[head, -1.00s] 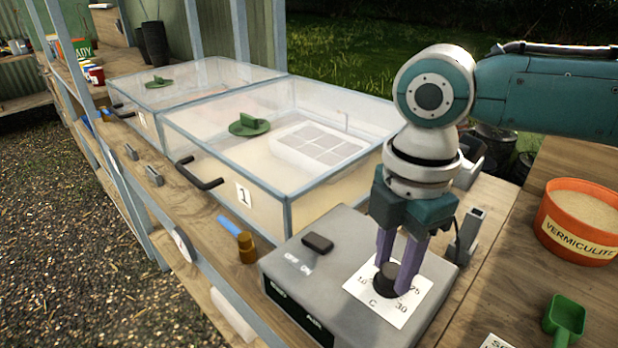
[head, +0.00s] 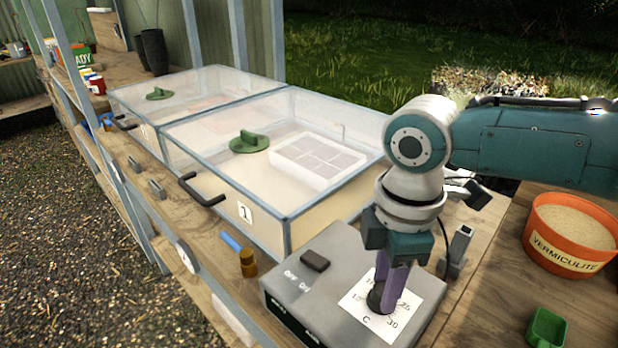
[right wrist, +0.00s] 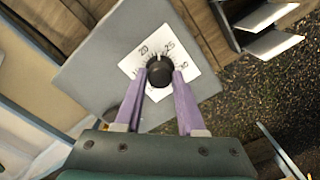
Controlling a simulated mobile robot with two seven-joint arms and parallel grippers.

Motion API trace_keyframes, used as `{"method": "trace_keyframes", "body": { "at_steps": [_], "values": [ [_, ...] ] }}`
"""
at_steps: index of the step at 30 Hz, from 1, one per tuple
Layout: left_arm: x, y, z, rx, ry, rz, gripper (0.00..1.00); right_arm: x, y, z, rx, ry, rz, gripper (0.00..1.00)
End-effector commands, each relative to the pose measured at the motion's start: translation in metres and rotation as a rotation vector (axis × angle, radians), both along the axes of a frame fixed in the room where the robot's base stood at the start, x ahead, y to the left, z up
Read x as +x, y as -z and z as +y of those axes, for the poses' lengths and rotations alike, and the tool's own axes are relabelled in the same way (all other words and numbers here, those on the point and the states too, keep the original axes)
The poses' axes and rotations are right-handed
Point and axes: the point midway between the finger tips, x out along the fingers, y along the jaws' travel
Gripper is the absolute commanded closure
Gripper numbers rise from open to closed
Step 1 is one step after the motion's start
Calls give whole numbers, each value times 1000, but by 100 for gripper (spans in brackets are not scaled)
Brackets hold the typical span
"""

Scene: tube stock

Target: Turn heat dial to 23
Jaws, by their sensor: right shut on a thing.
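The heat dial is a black round knob (head: 376,298) on a white scale card (head: 404,312), on top of a grey control box (head: 335,262). My right gripper (head: 388,298) points down over it, with its purple fingers shut on the knob's sides. In the right wrist view the knob (right wrist: 160,72) sits between the fingertips (right wrist: 161,78). A pale pointer mark at its edge lies between the printed 20 and 25; the exact reading is too small to tell. In the head view the fingers hide part of the card. My left gripper is not in view.
A dark switch (head: 316,260) sits on the box, left of the card. A clear-lidded propagator (head: 287,222) marked 1 stands behind it. An orange vermiculite tub (head: 565,263) and a green scoop (head: 546,328) are at the right.

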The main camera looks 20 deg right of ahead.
Motion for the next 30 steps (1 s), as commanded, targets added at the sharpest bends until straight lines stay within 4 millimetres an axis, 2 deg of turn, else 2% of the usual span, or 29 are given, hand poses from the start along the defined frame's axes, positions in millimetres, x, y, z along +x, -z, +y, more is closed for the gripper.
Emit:
{"method": "trace_keyframes", "body": {
  "at_steps": [4, 5, 12, 22, 26, 30],
  "values": [
    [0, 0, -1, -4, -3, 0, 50, 0, 0, 1, 2, -1, 0, 100],
    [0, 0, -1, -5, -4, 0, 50, 0, 0, 1, 2, -1, 0, 59],
    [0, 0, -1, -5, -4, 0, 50, 0, 0, 0, 1, -2, 0, 32],
    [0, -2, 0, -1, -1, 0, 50, 0, -6, 0, 1, -2, 0, 31],
    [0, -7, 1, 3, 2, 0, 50, 1, -27, 0, 3, -3, -4, 31],
    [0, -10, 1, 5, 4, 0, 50, 1, -57, 0, 0, -3, -4, 31]
  ]
}}
